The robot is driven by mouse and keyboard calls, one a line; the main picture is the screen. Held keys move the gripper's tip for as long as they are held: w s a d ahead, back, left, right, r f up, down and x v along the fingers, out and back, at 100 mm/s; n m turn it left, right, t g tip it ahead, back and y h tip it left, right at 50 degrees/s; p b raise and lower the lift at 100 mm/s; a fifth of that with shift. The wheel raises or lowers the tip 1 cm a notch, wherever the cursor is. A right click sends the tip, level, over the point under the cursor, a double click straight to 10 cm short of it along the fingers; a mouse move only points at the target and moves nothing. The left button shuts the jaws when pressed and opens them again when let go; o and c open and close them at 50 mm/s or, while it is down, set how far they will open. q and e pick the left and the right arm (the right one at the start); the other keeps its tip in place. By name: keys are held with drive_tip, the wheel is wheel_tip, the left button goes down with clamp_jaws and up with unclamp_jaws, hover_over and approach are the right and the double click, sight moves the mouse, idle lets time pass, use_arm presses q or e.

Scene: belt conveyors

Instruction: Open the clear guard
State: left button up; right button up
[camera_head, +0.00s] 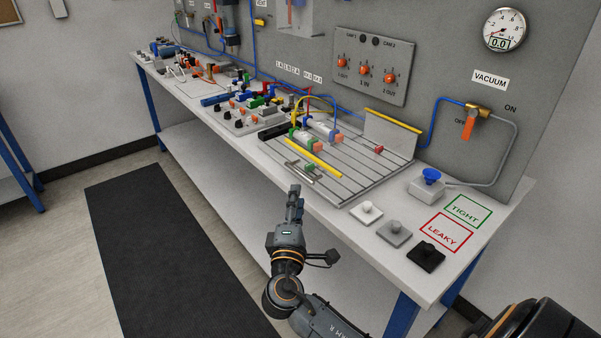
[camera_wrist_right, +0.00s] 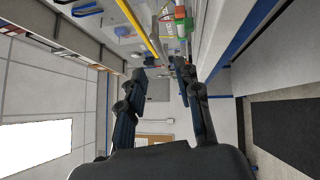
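A see-through upright panel with a yellow top edge (camera_head: 393,121) stands at the back right of the slotted plate (camera_head: 375,182). A yellow bar (camera_head: 313,158) lies across the plate's front left and shows in the right wrist view (camera_wrist_right: 138,28). I cannot tell which of these belongs to the clear guard. My left gripper is not in view.
Cylinders with green and orange ends (camera_head: 322,128) and a metal handle-like piece (camera_head: 301,171) sit on the plate. White, grey and black button blocks (camera_head: 394,234) line the bench's front right. A blue-knob box (camera_head: 430,186) stands behind them.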

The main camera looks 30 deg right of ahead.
sight(300, 172)
drive_tip(key=p+x, duration=0.1)
drive_tip(key=x, duration=0.8)
drive_tip(key=shift+w, duration=0.1)
drive_tip(key=shift+f, duration=0.1)
clamp_jaws()
